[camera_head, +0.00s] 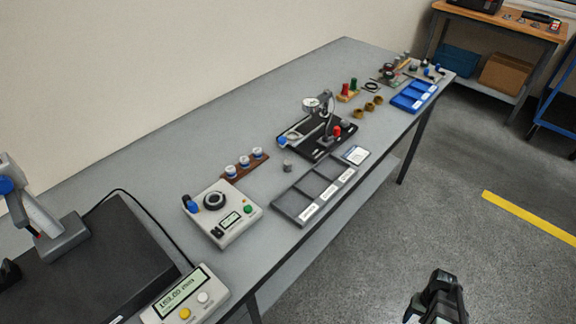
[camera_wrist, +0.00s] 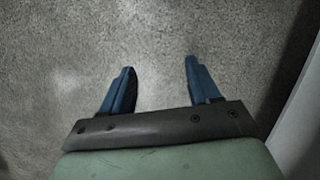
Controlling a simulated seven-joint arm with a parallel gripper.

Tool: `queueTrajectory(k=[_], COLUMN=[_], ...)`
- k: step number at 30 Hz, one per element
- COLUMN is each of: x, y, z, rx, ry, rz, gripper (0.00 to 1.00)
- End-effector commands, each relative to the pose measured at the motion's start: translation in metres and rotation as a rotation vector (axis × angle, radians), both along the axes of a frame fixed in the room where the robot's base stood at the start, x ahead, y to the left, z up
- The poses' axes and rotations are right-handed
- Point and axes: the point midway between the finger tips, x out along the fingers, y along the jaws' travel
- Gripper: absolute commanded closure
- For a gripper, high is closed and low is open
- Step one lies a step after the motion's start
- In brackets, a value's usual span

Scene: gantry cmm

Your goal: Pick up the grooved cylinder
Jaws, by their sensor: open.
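A small grey metal cylinder (camera_head: 287,166) stands on the grey table between the white control box and the black gauge fixture, just behind the sorting tray. It is the likely grooved cylinder, but it is too small to make out a groove. My gripper (camera_head: 437,292) is off the table's front side, over the floor, to the right of and well apart from the cylinder. In the wrist view my gripper (camera_wrist: 157,75) shows two blue fingers spread wide, with nothing between them and only floor beyond.
A dark grey three-compartment tray (camera_head: 290,207) lies at the table's front edge. A white control box (camera_head: 222,213) is left of the cylinder, a wooden rack with several white-topped pieces (camera_head: 245,163) behind left, and a black gauge fixture (camera_head: 318,138) behind right. A blue tray (camera_head: 412,97) is farther off.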

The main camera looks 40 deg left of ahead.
Motion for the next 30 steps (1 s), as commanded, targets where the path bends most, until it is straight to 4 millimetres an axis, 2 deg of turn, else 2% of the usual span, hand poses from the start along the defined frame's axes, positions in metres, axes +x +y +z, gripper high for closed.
queueTrajectory(k=[1, 3, 8, 15, 23, 30], x=[0.020, 0.042, 0.088, 0.148, 0.200, 0.233], y=[0.011, 0.025, 0.059, 0.117, 0.186, 0.254], z=[0.008, 0.021, 0.055, 0.116, 0.195, 0.279], rx=[0.004, 0.011, 0.027, 0.053, 0.087, 0.123], ry=[-0.023, -0.051, -0.116, -0.210, -0.312, -0.405], rz=[0.021, 0.048, 0.108, 0.199, 0.296, 0.383], gripper=[0.39, 0.39, 0.39, 0.39, 0.39, 0.39])
